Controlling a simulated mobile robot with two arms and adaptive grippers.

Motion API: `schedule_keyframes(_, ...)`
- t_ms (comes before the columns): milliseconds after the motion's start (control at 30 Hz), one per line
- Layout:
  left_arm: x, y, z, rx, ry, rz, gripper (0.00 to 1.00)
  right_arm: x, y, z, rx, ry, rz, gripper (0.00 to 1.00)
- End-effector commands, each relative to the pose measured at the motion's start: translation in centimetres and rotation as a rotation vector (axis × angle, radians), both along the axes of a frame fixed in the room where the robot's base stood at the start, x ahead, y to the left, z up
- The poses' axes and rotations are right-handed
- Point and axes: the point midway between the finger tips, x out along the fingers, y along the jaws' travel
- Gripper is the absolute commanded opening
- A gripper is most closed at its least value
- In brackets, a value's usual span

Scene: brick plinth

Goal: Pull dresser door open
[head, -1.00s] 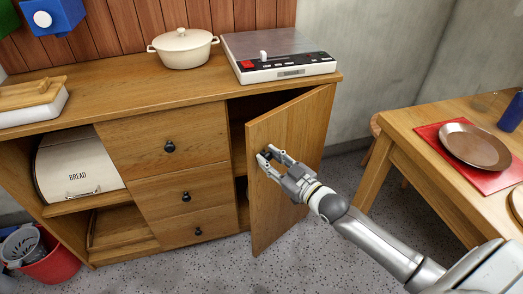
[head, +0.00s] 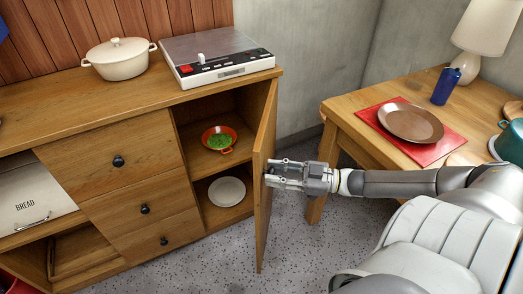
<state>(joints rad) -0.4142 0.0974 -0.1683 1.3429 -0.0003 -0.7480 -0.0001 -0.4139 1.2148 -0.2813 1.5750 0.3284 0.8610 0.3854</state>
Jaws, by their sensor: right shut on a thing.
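The dresser (head: 120,210) is wooden, with three drawers in its middle and a cupboard at its right end. The dresser door (head: 263,165) is hinged on the right and stands wide open, seen nearly edge-on. My right gripper (head: 273,174) is at the door's outer face, shut on the door's knob, which its fingers mostly hide. Inside the cupboard, an orange pan with green food (head: 219,139) sits on the upper shelf and a white plate (head: 227,191) lies below. My left gripper is not in view.
A cream pot (head: 118,59) and a record player (head: 217,58) stand on the dresser top. At the right, a wooden table (head: 345,112) holds a red mat with a brown plate (head: 411,122), a blue bottle and a lamp. Speckled floor is clear before the door.

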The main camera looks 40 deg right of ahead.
Motion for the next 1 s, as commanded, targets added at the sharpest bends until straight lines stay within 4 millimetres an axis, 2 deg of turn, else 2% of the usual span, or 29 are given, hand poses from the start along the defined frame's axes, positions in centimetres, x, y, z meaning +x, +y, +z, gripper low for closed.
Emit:
schedule_keyframes(267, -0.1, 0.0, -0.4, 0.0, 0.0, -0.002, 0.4, -1.2, -1.2, -0.1, -0.001, 0.0, 0.053, 0.0)
schedule_keyframes(467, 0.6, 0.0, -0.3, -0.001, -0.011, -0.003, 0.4, -1.4, -1.4, -0.1, -0.002, 0.0, 0.061, 0.0)
schedule_keyframes(700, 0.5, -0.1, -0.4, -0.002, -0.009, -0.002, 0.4, -1.3, -1.4, -0.2, -0.002, 0.0, 0.061, 0.0)
schedule_keyframes(733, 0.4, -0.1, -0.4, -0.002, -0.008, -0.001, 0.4, -1.3, -1.3, -0.2, -0.002, 0.0, 0.06, 0.3)
schedule_keyframes(900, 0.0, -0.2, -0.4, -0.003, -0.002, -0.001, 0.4, -1.3, -1.4, -0.1, -0.002, 0.0, 0.059, 0.51)
schedule_keyframes(1000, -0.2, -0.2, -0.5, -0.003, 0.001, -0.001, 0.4, -1.3, -1.4, -0.1, -0.002, -0.001, 0.059, 0.51)
